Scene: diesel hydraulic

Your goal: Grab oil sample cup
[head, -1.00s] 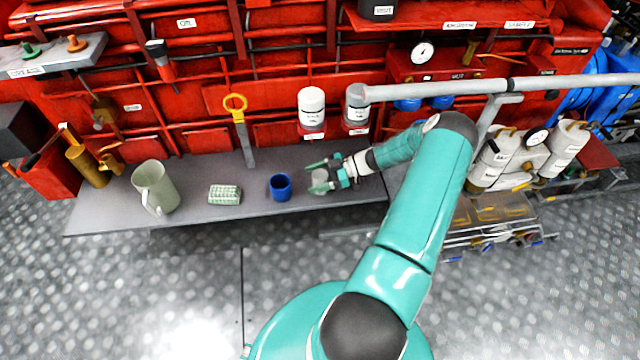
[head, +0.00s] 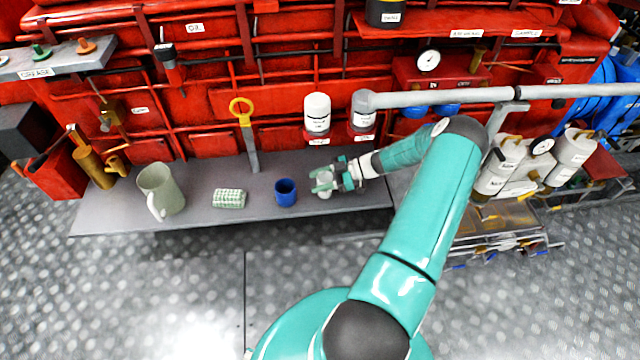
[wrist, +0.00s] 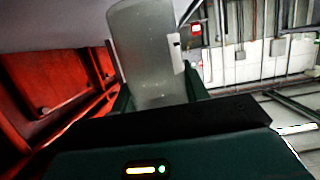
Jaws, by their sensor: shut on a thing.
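The oil sample cup (wrist: 148,55) is a translucent grey-white cup with a small white label. In the wrist view it stands between the fingers of my gripper (wrist: 155,95). In the head view my gripper (head: 322,181) is shut on the cup (head: 324,190), over the right part of the grey shelf (head: 240,212). The fingers cover part of the cup. Whether its base touches the shelf I cannot tell.
A blue cup (head: 286,192) stands just left of my gripper. Further left are a green-white checked block (head: 229,198) and a grey-green jug (head: 161,190). White canisters (head: 317,114) and a grey pipe (head: 440,98) are behind. The shelf's front edge is open.

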